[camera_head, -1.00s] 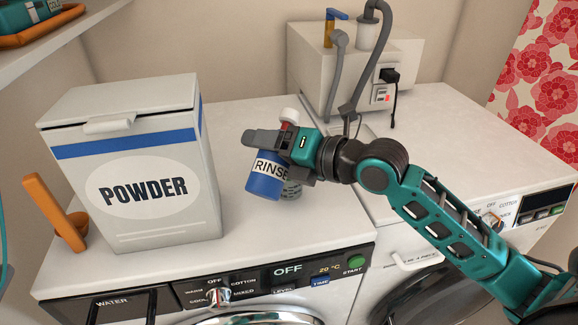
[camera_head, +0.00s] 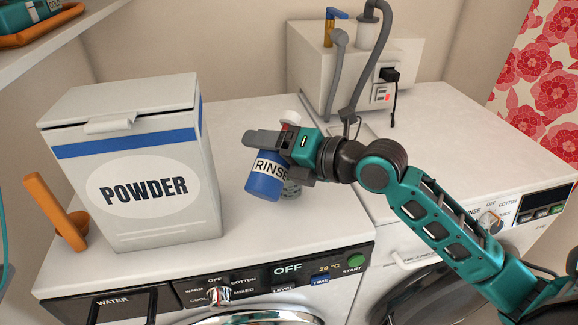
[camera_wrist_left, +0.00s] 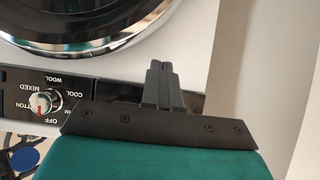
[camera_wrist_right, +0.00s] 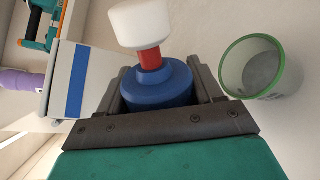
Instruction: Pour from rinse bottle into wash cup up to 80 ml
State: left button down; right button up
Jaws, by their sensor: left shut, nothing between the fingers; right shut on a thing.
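The rinse bottle (camera_head: 264,184) is blue with a white "RINSE" label, a red neck and a white top. My right gripper (camera_head: 268,142) is shut around it and holds it slightly tilted, top leaning right. The right wrist view shows its blue shoulder (camera_wrist_right: 158,86) between the fingers. The wash cup (camera_wrist_right: 252,68), with a green rim, stands beside the bottle in the right wrist view; I cannot tell its fill level. In the head view the cup (camera_head: 292,189) is mostly hidden behind the bottle and gripper. My left gripper (camera_wrist_left: 160,82) is shut and empty, near the washer front.
A large white powder box (camera_head: 140,160) stands left on the washer top, with an orange scoop-like object (camera_head: 56,212) beside it. A white box with hoses and a plug (camera_head: 345,65) stands at the back. The white top at right (camera_head: 450,140) is clear.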

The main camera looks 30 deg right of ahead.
jog(key=shift+f+m, duration=0.3)
jog(key=shift+m, duration=0.1)
dwell(1.0)
jog(key=shift+d+r+m+p, duration=0.1)
jog(key=shift+m+p, duration=0.2)
jog(key=shift+p, duration=0.45)
dwell(0.8)
